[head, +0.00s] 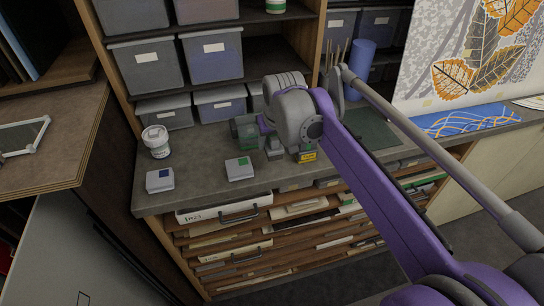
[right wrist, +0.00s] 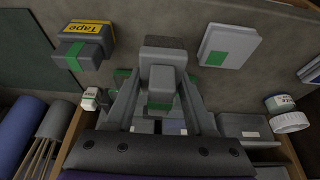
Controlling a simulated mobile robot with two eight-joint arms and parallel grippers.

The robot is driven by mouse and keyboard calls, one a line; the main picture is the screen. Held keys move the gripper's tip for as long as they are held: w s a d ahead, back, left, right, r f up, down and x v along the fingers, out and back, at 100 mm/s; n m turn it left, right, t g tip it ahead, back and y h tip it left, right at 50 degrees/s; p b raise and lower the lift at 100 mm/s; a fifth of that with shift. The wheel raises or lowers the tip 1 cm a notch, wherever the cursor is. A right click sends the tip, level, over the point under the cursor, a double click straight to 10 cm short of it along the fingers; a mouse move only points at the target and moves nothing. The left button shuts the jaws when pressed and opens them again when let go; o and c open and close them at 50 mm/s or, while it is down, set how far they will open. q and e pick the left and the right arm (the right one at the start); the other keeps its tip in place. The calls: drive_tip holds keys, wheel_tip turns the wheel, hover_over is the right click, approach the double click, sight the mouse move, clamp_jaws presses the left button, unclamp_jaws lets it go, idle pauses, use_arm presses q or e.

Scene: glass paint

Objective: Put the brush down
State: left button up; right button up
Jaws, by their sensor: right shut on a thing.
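My right gripper (head: 268,142) is low over the grey counter (head: 210,145), in front of the bins. It is shut on a blocky grey thing, taken as the brush (right wrist: 162,78), with a dark far end and green near the fingers in the right wrist view. The fingers (right wrist: 160,98) stand on both sides of it. In the head view my arm and gripper hide most of it. I cannot tell whether its dark end touches the counter. My left gripper is not in view.
A yellow-labelled tape box (head: 306,156) is close to the right of the gripper. A green-marked white box (head: 239,168), a blue-marked white box (head: 160,181) and a white tub (head: 156,141) stand to the left. A green mat (head: 370,130) lies to the right.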

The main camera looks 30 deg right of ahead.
sight(272, 163)
drive_tip(key=shift+f, duration=2.5)
drive_tip(key=shift+f, duration=0.15)
drive_tip(key=o, duration=1.3)
